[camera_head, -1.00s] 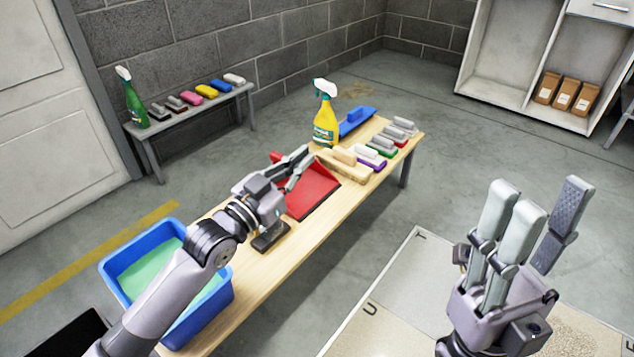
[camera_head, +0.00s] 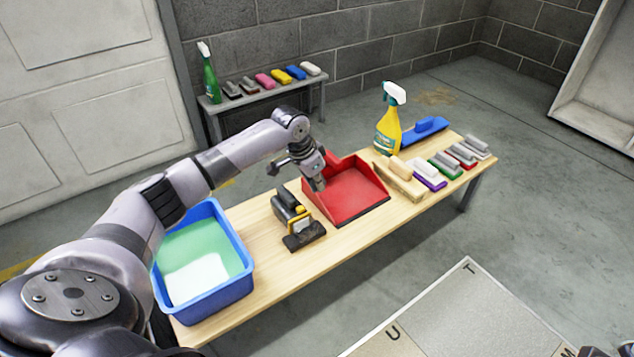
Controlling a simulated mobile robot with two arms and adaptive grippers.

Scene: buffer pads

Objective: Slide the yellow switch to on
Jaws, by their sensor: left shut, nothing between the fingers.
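A small dark device with a yellow part (camera_head: 300,219) stands on the wooden table, between the blue tub and the red dustpan. The yellow part looks like the switch, but its position is too small to tell. My left gripper (camera_head: 319,184) points down over the left side of the red dustpan, just right of the device and apart from the yellow part. Its fingers are together with nothing between them. My right gripper is not clearly in view.
The blue tub (camera_head: 246,284) with green liquid stands left of the device. The red dustpan (camera_head: 356,196) lies right of it. A yellow spray bottle (camera_head: 388,130) and several buffer pads stand further right. Bare tabletop (camera_head: 262,275) lies in front.

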